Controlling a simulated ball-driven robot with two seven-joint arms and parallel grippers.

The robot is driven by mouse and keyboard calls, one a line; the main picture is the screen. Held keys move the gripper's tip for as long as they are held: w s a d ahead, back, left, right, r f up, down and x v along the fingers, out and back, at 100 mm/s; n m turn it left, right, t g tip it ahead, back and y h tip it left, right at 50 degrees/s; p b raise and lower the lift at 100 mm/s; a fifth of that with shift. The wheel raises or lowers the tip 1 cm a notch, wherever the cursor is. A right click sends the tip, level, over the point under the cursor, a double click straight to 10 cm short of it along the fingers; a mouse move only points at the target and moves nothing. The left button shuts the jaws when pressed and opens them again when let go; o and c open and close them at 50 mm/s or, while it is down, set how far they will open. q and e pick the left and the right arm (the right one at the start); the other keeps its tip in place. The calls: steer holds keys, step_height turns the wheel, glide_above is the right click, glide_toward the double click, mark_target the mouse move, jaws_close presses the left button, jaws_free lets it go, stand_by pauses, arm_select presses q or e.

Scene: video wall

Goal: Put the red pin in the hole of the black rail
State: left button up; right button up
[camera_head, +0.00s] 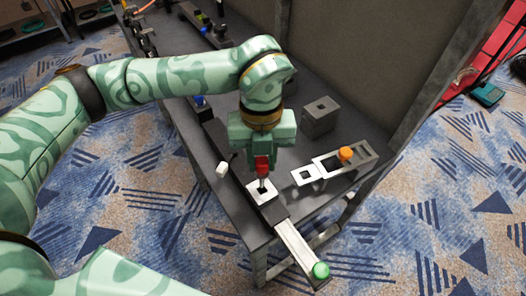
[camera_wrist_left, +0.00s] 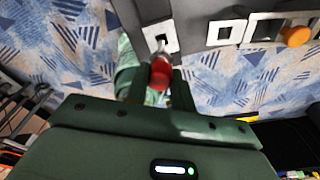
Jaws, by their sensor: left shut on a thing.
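My left gripper (camera_head: 262,158) points down over the black rail (camera_head: 226,148) and is shut on the red pin (camera_head: 262,167). The pin's red head is between the fingers and its thin metal shank points down. Below it is a white square plate (camera_head: 261,191) with a dark hole, set on the rail. In the left wrist view the red pin (camera_wrist_left: 160,73) sits between the fingers, its shank reaching to the hole in the white plate (camera_wrist_left: 151,30). The tip is at the hole; I cannot tell how deep it is. My right gripper is out of view.
A white strip with a green knob (camera_head: 320,271) runs to the table's front corner. A grey frame with an orange knob (camera_head: 345,154) lies to the right. A grey block (camera_head: 320,116) stands behind.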

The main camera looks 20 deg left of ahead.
mark_target(262, 174)
arm_select(q)
steer(key=shift+r+p, duration=0.1)
steer(key=shift+p, duration=0.2)
steer(key=shift+s+f, duration=0.1)
steer(key=shift+f, duration=0.25)
stand_by(0.7)
steer(key=shift+f, duration=0.2)
stand_by(0.4)
steer(key=shift+f, duration=0.65)
steer(key=shift+f, duration=0.15)
steer(key=shift+f+b, duration=0.55)
steer(key=shift+f, duration=0.8)
steer(key=shift+f, duration=0.35)
steer(key=shift+f, duration=0.35)
